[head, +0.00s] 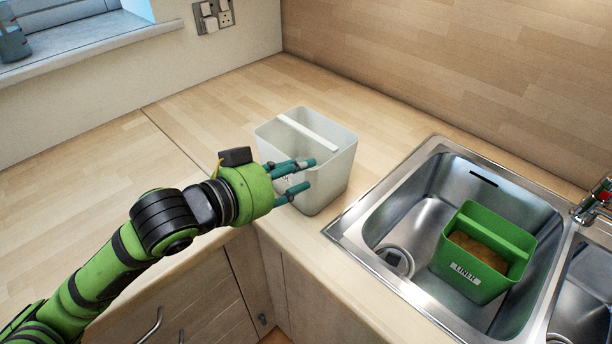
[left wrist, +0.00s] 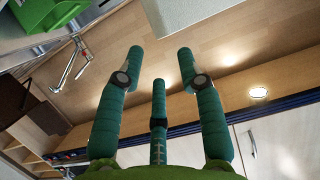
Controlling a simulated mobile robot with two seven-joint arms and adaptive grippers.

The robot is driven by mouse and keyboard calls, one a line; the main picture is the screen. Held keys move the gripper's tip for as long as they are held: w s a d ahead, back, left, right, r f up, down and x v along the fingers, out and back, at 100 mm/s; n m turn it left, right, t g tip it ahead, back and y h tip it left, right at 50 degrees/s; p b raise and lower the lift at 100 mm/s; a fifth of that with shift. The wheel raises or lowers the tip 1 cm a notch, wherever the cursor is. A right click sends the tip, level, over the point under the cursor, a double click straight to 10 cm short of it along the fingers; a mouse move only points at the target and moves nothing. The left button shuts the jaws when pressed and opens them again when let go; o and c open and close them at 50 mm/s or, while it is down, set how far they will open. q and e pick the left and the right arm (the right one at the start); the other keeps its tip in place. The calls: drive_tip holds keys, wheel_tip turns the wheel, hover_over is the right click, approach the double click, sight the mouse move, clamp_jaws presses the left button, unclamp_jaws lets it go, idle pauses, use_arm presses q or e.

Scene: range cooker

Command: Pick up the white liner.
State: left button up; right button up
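The white liner (head: 330,180) is an open, tapered bin with a bar across its top. It stands upright on the wooden worktop, left of the sink. My left gripper (head: 308,174) is in front of its near side, with the fingers spread and overlapping the liner in the head view. Whether they touch it I cannot tell. In the left wrist view the left gripper (left wrist: 160,60) is open with nothing between its fingers, and a pale grey-white piece that looks like the liner (left wrist: 185,12) shows at the top edge. My right gripper is not in view.
A green caddy (head: 470,285) with a label and brown contents sits in the steel sink (head: 415,215) at the right. A tap (head: 598,200) is at the right edge. The worktop (head: 110,190) left of the liner is clear. Wall sockets (head: 213,14) are behind.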

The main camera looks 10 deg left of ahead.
use_arm(q)
drive_tip(key=p+x, duration=0.1)
drive_tip(key=x, duration=0.9)
drive_tip(key=shift+f, duration=0.2)
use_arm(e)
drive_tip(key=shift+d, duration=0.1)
use_arm(q)
drive_tip(key=shift+s, duration=0.15)
clamp_jaws()
